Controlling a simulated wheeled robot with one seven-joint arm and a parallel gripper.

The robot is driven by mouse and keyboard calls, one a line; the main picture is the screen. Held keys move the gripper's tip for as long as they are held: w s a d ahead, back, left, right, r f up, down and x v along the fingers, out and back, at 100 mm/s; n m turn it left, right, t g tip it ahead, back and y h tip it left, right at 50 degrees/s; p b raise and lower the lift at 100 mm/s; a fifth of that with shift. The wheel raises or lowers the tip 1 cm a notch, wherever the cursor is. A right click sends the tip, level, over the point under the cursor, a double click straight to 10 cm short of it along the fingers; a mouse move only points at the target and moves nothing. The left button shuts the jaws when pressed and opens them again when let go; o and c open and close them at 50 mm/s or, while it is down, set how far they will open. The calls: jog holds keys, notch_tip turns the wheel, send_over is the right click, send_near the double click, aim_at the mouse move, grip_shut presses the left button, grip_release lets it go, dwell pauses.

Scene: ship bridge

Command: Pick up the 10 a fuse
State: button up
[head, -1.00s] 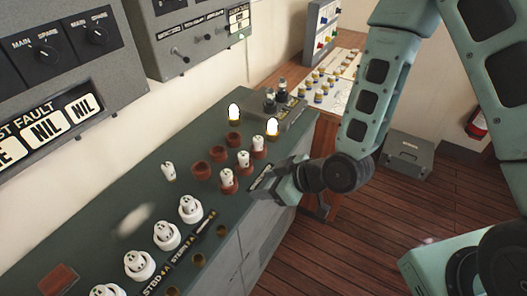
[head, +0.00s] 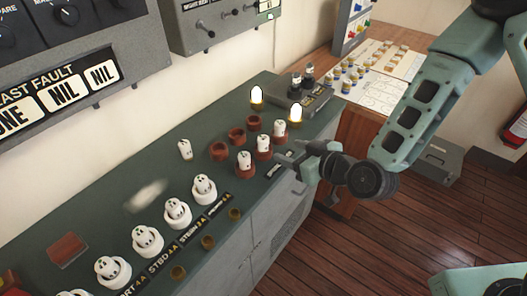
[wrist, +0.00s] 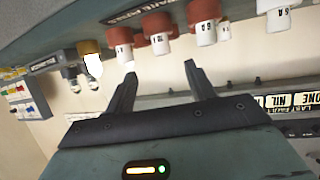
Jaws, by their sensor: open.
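Three white fuses stand upright in red-brown holders on the green console: a near one (head: 245,160), a middle one (head: 263,143) and a far one (head: 278,129). In the wrist view they hang from the top, picture inverted: left (wrist: 123,52), middle (wrist: 160,44) and right (wrist: 206,34). The right one reads 6 A; the other labels are too small to read surely, so I cannot tell which is 10 A. My gripper (head: 292,164) is open and empty, beside the row at the console's front edge, fingers towards the fuses. Its fingertips (wrist: 160,65) are apart from them.
Three empty red-brown holders (head: 219,151) stand behind the fuses. A loose white fuse (head: 185,149) is on the console to the left. White-based fuses (head: 204,190) line the near side.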

aim_at(267, 143)
jog(key=p+x, duration=0.2)
jog(key=x, duration=0.4)
jog(key=shift+w+a, duration=0.1)
jog(key=p+x, duration=0.2)
jog(key=x, duration=0.2)
jog(key=shift+a+p, duration=0.2)
jog(key=shift+p, duration=0.2)
jog(key=shift+w+a+f, duration=0.25)
jog(key=shift+w+f, duration=0.05)
jog(key=shift+w, duration=0.15)
jog(key=c, duration=1.1)
